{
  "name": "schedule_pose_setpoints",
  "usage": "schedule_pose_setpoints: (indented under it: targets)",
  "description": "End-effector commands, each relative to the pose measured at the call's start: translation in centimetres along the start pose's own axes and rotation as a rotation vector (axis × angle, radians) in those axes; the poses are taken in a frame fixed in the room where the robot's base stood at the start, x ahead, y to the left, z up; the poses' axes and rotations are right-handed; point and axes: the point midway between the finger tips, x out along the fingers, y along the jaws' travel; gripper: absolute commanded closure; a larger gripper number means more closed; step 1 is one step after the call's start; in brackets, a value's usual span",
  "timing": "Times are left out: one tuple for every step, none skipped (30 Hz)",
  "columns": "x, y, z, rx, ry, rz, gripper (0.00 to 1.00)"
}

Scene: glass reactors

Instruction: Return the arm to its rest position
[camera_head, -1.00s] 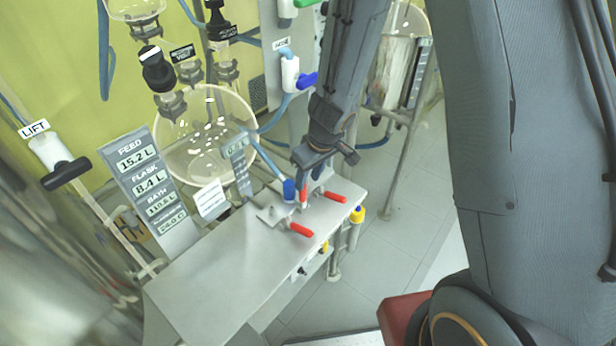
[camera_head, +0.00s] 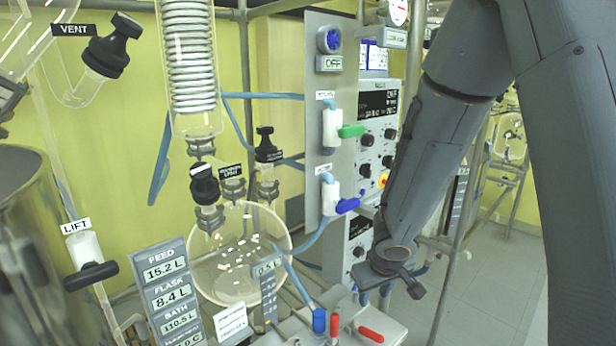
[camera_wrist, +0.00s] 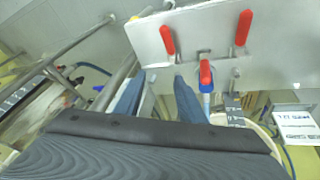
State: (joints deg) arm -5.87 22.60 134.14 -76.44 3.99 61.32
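My arm reaches down from the upper right in the head view, with my gripper (camera_head: 375,294) at its lower end, above and behind the metal shelf. In the wrist view my gripper (camera_wrist: 157,78) shows two blue fingers apart with nothing between them, so it is open. The metal shelf (camera_wrist: 285,50) with red-handled clamps lies beyond the fingertips. A red handle (camera_wrist: 206,74) is just right of the right finger, apparently apart from it. In the head view a red handle (camera_head: 370,334) is below the gripper.
A round glass flask (camera_head: 235,275) with white pieces inside stands left of my gripper. A panel with a green valve handle (camera_head: 352,131) and a blue valve handle (camera_head: 347,205) is close to my forearm. A control box (camera_head: 378,115) stands behind. Open floor (camera_head: 490,280) lies at right.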

Motion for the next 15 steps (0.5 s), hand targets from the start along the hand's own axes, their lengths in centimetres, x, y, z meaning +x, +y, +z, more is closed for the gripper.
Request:
schedule_pose_setpoints:
  targets:
    - [-0.1,0.9,0.8,0.033,-0.009,0.026,0.64]
    - [-0.3,1.4,1.3,0.050,-0.017,0.040,0.64]
    - [-0.6,2.0,2.1,0.072,-0.031,0.055,0.64]
    - [-0.8,2.3,2.7,0.089,-0.043,0.064,0.64]
    - [-1.1,2.6,3.3,0.106,-0.055,0.072,0.64]
    - [-1.4,2.9,4.2,0.129,-0.074,0.079,0.64]
    - [-1.6,3.0,4.9,0.146,-0.088,0.083,0.64]
    - [-1.8,3.1,5.7,0.164,-0.103,0.084,0.64]
    - [-2.1,3.1,6.7,0.186,-0.124,0.082,0.64]
    - [-2.3,3.0,7.4,0.202,-0.138,0.079,0.64]
    - [-2.5,2.9,8.1,0.218,-0.154,0.072,0.64]
    - [-2.7,2.6,9.1,0.239,-0.174,0.062,0.64]
    - [-2.9,2.3,9.7,0.255,-0.186,0.052,0.64]
    - [-3.1,2.0,10.3,0.270,-0.200,0.040,0.64]
    - [-3.3,1.6,11.0,0.287,-0.214,0.023,0.64]
